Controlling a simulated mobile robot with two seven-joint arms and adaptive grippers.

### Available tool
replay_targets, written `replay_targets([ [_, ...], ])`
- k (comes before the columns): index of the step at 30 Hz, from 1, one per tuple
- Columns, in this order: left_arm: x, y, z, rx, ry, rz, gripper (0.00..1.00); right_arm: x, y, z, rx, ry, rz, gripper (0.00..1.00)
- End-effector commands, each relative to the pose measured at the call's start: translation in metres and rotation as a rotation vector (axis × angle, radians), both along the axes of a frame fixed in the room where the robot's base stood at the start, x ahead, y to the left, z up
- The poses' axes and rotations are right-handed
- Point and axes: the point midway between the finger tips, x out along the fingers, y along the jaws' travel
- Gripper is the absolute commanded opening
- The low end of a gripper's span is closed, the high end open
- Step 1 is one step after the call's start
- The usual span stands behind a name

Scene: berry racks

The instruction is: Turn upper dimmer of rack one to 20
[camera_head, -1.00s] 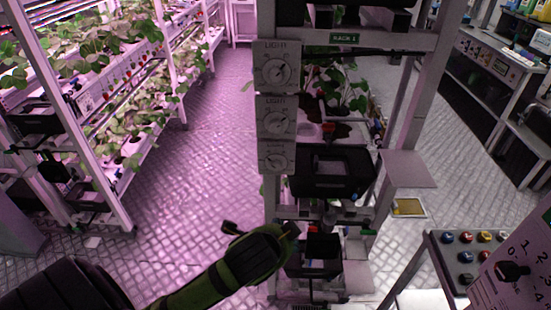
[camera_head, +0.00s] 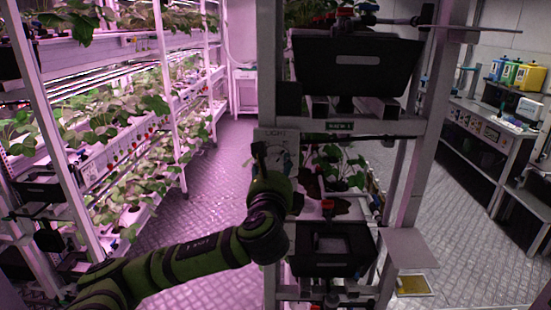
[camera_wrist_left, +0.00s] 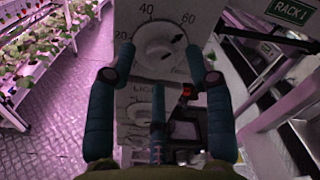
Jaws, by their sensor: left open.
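The upper dimmer (camera_wrist_left: 155,42) of rack one is a white round knob on a pale panel, with 40 and 60 readable around it in the left wrist view. Its dark mark points up and right, towards the 60. In the head view its LIGHT panel (camera_head: 287,137) is mostly hidden behind my left gripper (camera_head: 262,152). In the left wrist view my left gripper (camera_wrist_left: 166,62) is open, its fingers spread on either side of the knob and below it. I cannot tell whether they touch it. My right gripper is not in view.
A lower LIGHT dimmer (camera_wrist_left: 138,112) sits beneath, partly behind a finger. The RACK 1 sign (camera_head: 340,126) is on the crossbar. A black bin (camera_head: 357,66) and a lower black bin (camera_head: 333,250) sit in the rack. A planted rack (camera_head: 172,110) stands left; the aisle floor (camera_head: 215,185) is clear.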

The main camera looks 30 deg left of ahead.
Motion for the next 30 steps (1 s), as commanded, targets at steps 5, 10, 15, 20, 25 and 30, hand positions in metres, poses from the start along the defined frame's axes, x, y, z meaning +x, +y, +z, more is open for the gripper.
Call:
replay_targets([
  [5, 0.017, 0.01, 0.002, -0.001, 0.001, 0.002, 0.53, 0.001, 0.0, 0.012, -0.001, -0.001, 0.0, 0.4],
  [10, 0.022, 0.013, 0.0, -0.001, 0.0, -0.001, 0.53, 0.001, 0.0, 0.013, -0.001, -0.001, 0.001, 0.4],
  [15, 0.022, 0.012, -0.001, -0.002, 0.0, -0.001, 0.53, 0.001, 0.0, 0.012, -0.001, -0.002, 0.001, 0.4],
  [20, 0.022, 0.012, -0.001, -0.002, 0.0, -0.001, 0.0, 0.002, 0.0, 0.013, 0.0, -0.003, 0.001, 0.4],
  [25, 0.022, 0.012, -0.001, -0.002, 0.0, -0.001, 0.0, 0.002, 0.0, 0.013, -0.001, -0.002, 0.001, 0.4],
  [30, 0.022, 0.012, -0.001, -0.004, -0.001, 0.0, 0.0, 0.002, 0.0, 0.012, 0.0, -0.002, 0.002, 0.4],
])
